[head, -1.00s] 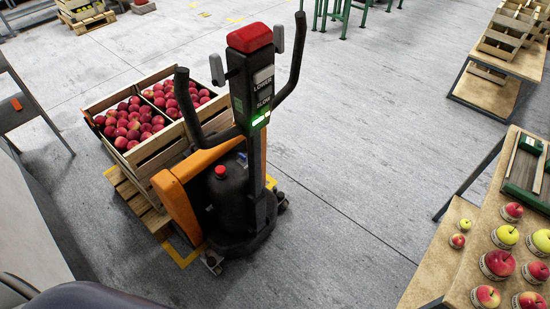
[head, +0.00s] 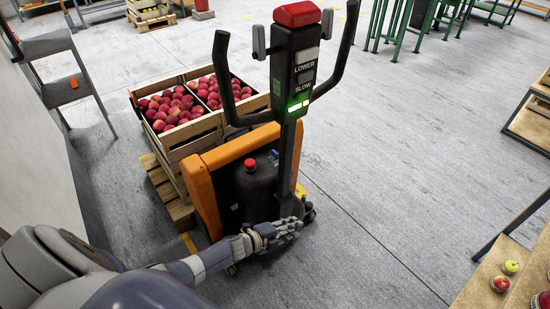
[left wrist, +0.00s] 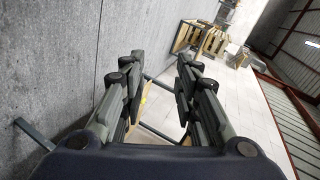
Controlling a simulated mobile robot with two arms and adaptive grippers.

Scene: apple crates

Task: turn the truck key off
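The pallet truck (head: 215,190) is orange and black, with a tall black handle column topped by a red cap (head: 297,14). Its panel has "LOWER" and "SLOW" labels and a lit green light (head: 299,106). A red knob (head: 250,163) sits on the black body. I cannot make out a key for certain. My left gripper (head: 292,228) is low, in front of the column's foot in the head view; contact cannot be told. In the left wrist view the fingers (left wrist: 156,72) are apart with nothing between them. My right gripper is not in view.
Two wooden crates (head: 190,137) of red apples stand on a pallet (head: 170,195) behind the truck. A grey stand (head: 65,85) is at the left by a pale wall. A wooden table (head: 500,285) with apples is at the lower right. The floor between is clear.

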